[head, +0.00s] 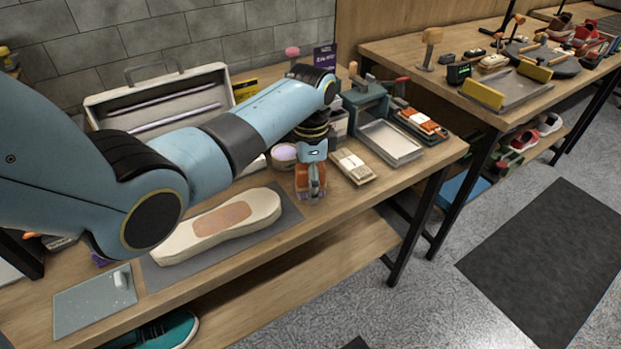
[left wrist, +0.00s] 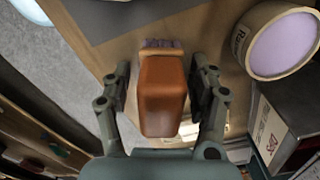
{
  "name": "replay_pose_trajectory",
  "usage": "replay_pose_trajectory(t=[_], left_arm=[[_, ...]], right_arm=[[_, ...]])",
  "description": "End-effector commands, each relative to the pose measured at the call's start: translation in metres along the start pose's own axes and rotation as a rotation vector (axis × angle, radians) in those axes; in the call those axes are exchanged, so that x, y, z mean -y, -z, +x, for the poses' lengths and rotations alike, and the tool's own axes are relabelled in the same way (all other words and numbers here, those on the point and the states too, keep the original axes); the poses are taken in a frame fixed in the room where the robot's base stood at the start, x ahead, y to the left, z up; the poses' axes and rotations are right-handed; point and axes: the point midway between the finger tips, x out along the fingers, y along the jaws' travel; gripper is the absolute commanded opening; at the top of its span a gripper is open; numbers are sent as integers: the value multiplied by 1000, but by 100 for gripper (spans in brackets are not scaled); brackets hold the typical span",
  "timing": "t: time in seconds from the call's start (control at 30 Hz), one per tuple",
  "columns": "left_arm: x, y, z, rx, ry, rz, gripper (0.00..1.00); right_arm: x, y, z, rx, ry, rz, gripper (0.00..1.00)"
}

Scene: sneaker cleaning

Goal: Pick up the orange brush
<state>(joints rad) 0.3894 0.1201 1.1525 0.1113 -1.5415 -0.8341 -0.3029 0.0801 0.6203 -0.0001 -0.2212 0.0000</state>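The orange brush (left wrist: 162,92) shows in the left wrist view as a rounded orange-brown block with purplish bristles at its far end. It is between the two fingers of my left gripper (left wrist: 162,85), with a narrow gap visible at the left finger and a smaller one at the right. In the head view the gripper (head: 312,180) points down over the brush (head: 311,190) near the front edge of the workbench, hiding part of it. The gripper is open around the brush. My right gripper is not in view.
A round tub (head: 284,154) stands close behind the brush, also in the left wrist view (left wrist: 282,43). A bundle of light wooden pieces (head: 352,166) lies to the right, before a metal tray (head: 390,143). A pale shoe form (head: 190,240) lies on a grey mat (head: 285,212) to the left.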

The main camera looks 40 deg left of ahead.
Motion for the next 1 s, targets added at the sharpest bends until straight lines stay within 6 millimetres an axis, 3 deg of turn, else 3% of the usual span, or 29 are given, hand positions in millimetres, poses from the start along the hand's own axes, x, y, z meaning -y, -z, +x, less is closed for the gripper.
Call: replay_pose_trajectory(t=[0.03,0.4,0.47,0.77,1.0], left_arm=[[0,0,0,0,0,0,51],[0,0,0,0,0,0,4],[0,0,0,0,0,0,0],[1,0,-7,-1,2,0,0],[2,0,-43,-3,5,0,0]], right_arm=[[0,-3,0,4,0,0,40],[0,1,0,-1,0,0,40],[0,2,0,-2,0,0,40],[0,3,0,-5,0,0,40],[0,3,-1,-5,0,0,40]])
